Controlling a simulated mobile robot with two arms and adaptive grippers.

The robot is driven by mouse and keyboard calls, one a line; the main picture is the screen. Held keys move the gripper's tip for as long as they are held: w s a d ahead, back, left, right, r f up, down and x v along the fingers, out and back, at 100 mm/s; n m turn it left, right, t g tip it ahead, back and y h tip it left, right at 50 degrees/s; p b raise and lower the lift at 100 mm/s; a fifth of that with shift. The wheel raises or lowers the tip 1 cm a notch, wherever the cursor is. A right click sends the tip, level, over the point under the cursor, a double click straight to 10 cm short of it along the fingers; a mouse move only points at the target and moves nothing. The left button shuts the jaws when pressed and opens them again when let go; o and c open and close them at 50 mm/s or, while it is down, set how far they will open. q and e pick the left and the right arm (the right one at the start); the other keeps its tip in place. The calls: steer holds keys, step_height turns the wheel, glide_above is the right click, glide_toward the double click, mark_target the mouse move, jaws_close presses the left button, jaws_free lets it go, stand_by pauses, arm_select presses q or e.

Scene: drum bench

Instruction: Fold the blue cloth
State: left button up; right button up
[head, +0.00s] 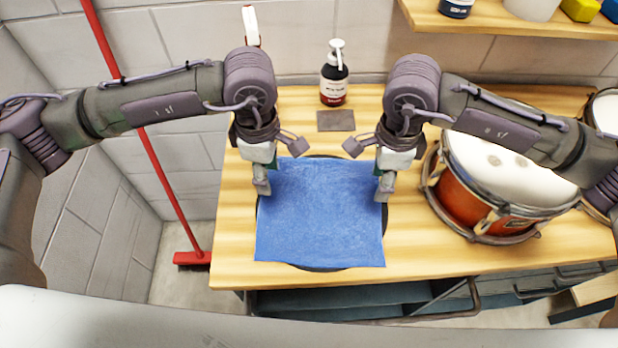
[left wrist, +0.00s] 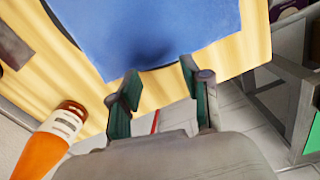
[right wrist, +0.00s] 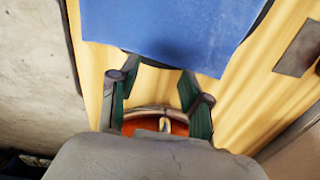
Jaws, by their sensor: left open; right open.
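The blue cloth (head: 322,215) lies spread flat and unfolded over a dark round pad on the bench, overhanging it at the corners. It also shows in the left wrist view (left wrist: 150,30) and the right wrist view (right wrist: 170,25). My left gripper (head: 262,186) is open at the cloth's left edge, towards the back. My right gripper (head: 381,188) is open at the cloth's right edge, towards the back. Both grippers look empty. In the wrist views the fingers are spread with no cloth between them; I cannot tell whether they touch it.
An orange drum (head: 480,190) stands right of the cloth. A pump bottle (head: 335,78) and a small grey-brown square (head: 336,120) are behind it. The wooden bench (head: 235,245) has bare strips left and in front. A red broom (head: 165,170) leans at the left. A shelf (head: 480,25) hangs above.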

mark_target(272, 203)
arm_select(q)
steer(key=f, duration=0.6)
steer(key=shift+s+f, duration=0.25)
steer(key=shift+f, duration=0.05)
arm_select(e)
steer(key=f, duration=0.6)
steer(key=shift+s+d+f, duration=0.15)
steer(key=shift+s+f, duration=0.05)
steer(key=shift+f, duration=0.15)
arm_select(q)
steer(key=shift+w+f, duration=0.15)
steer(key=shift+f, duration=0.35)
arm_select(e)
steer(key=shift+w+f, duration=0.1)
steer(key=shift+f, duration=0.4)
arm_select(q)
steer(key=shift+f, duration=0.1)
arm_select(e)
steer(key=shift+f, duration=0.1)
